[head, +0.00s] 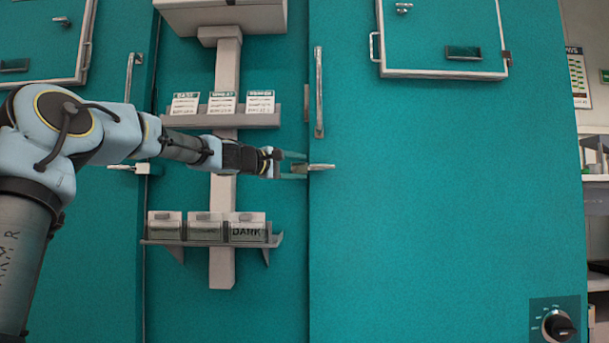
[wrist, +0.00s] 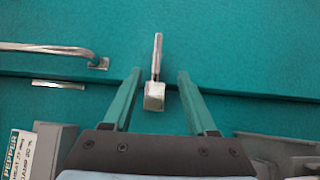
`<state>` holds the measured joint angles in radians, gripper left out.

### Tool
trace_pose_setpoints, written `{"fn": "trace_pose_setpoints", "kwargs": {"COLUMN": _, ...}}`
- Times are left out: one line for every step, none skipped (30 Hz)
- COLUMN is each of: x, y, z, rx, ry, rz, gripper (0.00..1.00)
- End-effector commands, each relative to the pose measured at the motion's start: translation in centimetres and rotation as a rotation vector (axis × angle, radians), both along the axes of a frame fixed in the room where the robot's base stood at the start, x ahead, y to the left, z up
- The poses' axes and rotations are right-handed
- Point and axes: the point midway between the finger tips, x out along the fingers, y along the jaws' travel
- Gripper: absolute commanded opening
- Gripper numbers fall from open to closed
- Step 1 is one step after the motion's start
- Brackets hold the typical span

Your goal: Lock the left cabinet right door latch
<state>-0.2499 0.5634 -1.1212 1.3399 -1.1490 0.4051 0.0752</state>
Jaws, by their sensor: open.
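A silver door latch (head: 322,167) shows at the left edge of the large right-hand teal door (head: 450,200). Its lever lies horizontal, reaching right onto the door. In the wrist view the latch's square block (wrist: 154,97) sits on the near side of the door seam, and its thin lever (wrist: 157,52) crosses the seam. My gripper (head: 303,166) is open at the latch. In the wrist view its two teal fingers stand either side of the block, with gaps visible. A second latch (head: 125,167) lies horizontal at the left door's edge. The frames do not settle which cabinet each door belongs to.
A vertical door handle (head: 319,92) stands above the right latch; it also shows in the wrist view (wrist: 48,49). A post carries a card shelf (head: 260,121) above my gripper and a box shelf (head: 262,241) below. A dial (head: 558,325) is at lower right.

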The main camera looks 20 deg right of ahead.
Motion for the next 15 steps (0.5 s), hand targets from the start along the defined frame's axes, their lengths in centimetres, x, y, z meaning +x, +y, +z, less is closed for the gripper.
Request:
{"fn": "trace_pose_setpoints", "kwargs": {"x": -0.2, "y": 0.3, "z": -0.3, "rx": 0.001, "ry": -0.004, "rz": 0.001, "gripper": 0.57}}
{"fn": "trace_pose_setpoints", "kwargs": {"x": -0.2, "y": 0.4, "z": -0.2, "rx": 0.0, "ry": -0.004, "rz": 0.002, "gripper": 0.57}}
{"fn": "trace_pose_setpoints", "kwargs": {"x": -0.3, "y": 0.7, "z": -0.1, "rx": -0.002, "ry": -0.004, "rz": 0.002, "gripper": 0.57}}
{"fn": "trace_pose_setpoints", "kwargs": {"x": -0.3, "y": 0.8, "z": 0.0, "rx": -0.003, "ry": -0.004, "rz": 0.002, "gripper": 0.57}}
{"fn": "trace_pose_setpoints", "kwargs": {"x": -0.4, "y": 0.9, "z": 0.0, "rx": -0.003, "ry": -0.005, "rz": 0.002, "gripper": 0.57}}
{"fn": "trace_pose_setpoints", "kwargs": {"x": -0.4, "y": 1.1, "z": 0.1, "rx": -0.005, "ry": -0.005, "rz": 0.003, "gripper": 0.57}}
{"fn": "trace_pose_setpoints", "kwargs": {"x": -0.4, "y": 1.2, "z": 0.2, "rx": -0.006, "ry": -0.004, "rz": 0.003, "gripper": 0.57}}
{"fn": "trace_pose_setpoints", "kwargs": {"x": -0.4, "y": 1.2, "z": 0.2, "rx": -0.006, "ry": -0.004, "rz": 0.003, "gripper": 0.57}}
{"fn": "trace_pose_setpoints", "kwargs": {"x": -0.4, "y": 1.3, "z": 0.3, "rx": -0.007, "ry": -0.005, "rz": 0.002, "gripper": 0.57}}
{"fn": "trace_pose_setpoints", "kwargs": {"x": -0.5, "y": 1.3, "z": 0.3, "rx": -0.007, "ry": -0.005, "rz": 0.002, "gripper": 0.57}}
{"fn": "trace_pose_setpoints", "kwargs": {"x": -0.5, "y": 1.3, "z": 0.4, "rx": -0.008, "ry": -0.005, "rz": 0.002, "gripper": 0.57}}
{"fn": "trace_pose_setpoints", "kwargs": {"x": -0.5, "y": 1.3, "z": 0.4, "rx": -0.008, "ry": -0.005, "rz": 0.002, "gripper": 0.57}}
{"fn": "trace_pose_setpoints", "kwargs": {"x": -0.5, "y": 1.3, "z": 0.4, "rx": -0.008, "ry": -0.004, "rz": 0.002, "gripper": 0.57}}
{"fn": "trace_pose_setpoints", "kwargs": {"x": -0.5, "y": 1.3, "z": 0.4, "rx": -0.008, "ry": -0.004, "rz": 0.002, "gripper": 0.57}}
{"fn": "trace_pose_setpoints", "kwargs": {"x": -0.5, "y": 1.3, "z": 0.4, "rx": -0.008, "ry": -0.004, "rz": 0.002, "gripper": 0.57}}
